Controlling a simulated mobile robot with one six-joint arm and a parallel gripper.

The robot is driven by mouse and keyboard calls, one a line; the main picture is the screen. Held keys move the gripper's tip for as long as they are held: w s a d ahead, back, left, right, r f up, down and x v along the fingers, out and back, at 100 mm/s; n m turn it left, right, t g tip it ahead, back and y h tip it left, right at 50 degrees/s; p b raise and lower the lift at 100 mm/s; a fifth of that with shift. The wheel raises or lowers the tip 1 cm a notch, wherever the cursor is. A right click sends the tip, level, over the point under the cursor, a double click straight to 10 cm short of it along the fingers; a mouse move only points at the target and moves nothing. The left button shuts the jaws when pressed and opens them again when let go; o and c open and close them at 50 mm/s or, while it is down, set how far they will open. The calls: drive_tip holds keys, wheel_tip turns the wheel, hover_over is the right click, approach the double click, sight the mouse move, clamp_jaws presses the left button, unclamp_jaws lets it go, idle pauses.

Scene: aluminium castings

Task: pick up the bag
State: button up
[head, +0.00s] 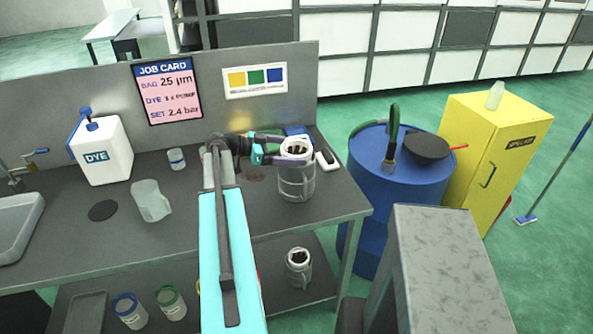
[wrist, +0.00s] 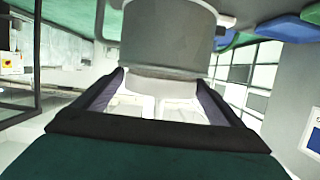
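A pale grey-white cylinder with a dark, open-looking top (head: 297,184) stands upright near the right end of the bench; it looks like the bag, but I cannot tell for sure. A smaller similar one (head: 298,268) stands on the lower shelf. My gripper (head: 297,151) is at the upper part of the bench cylinder, its two fingers spread on either side of the rim. In the wrist view my gripper (wrist: 160,76) has its fingers wide apart, with a grey cylinder (wrist: 172,45) just beyond the tips. Whether they touch it is unclear.
A white DYE jug (head: 100,152), a clear beaker (head: 151,201) and a small jar (head: 176,160) stand on the bench left of my arm. A white handheld item (head: 327,160) lies beside the cylinder. A blue drum (head: 372,200) and yellow cabinet (head: 508,150) stand right.

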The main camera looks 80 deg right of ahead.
drive_tip(key=c, duration=1.7)
drive_tip(key=shift+o, duration=0.2)
drive_tip(key=shift+r+b, duration=1.75)
drive_tip(key=shift+r, duration=3.25)
